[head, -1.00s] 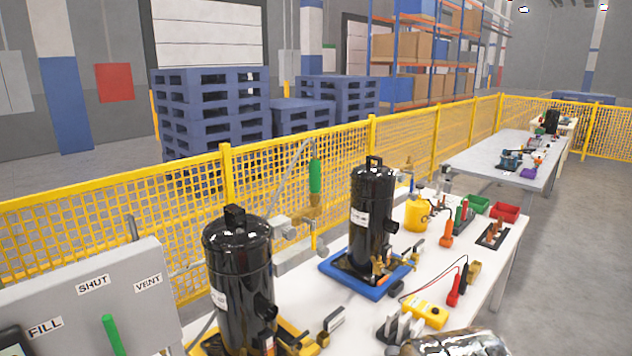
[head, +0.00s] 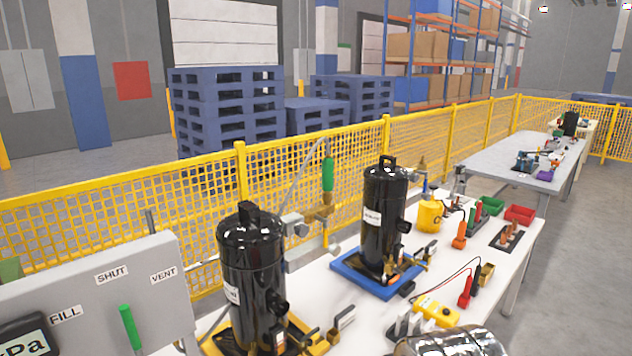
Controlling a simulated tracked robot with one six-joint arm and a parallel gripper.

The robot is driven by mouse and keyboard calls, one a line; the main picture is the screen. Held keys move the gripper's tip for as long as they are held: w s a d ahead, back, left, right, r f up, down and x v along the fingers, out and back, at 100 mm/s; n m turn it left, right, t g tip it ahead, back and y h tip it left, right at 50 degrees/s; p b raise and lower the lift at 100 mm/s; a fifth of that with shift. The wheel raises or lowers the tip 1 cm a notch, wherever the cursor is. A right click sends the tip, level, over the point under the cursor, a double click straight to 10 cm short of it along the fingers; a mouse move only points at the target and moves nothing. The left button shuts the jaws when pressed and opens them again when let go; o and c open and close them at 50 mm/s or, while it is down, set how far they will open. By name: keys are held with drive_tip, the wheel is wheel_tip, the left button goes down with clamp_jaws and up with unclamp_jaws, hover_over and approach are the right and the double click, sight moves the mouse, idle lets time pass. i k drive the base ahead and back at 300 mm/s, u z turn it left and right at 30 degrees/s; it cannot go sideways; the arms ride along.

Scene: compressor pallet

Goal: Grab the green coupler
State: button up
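A green cylindrical sleeve (head: 328,173), which looks like the green coupler, hangs upright above the white table at the near side of the yellow fence. A thin grey hose runs to its top, and a brass-coloured fitting (head: 325,199) is just below it. It stands between two black compressor cylinders, a near one (head: 250,270) on a yellow base and a farther one (head: 384,215) on a blue base. My gripper is not in view, so its state does not show.
A grey panel (head: 90,290) marked FILL, SHUT and VENT, with a green lever (head: 130,328), stands at lower left. A yellow meter (head: 437,312) with leads, a yellow container (head: 430,215) and red and green bins occupy the white table (head: 480,255). The yellow mesh fence (head: 110,230) runs behind.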

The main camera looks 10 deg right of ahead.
sight(328, 162)
drive_tip(key=u, duration=4.4)
drive_tip(key=k, duration=1.1)
drive_tip(key=u, duration=0.05)
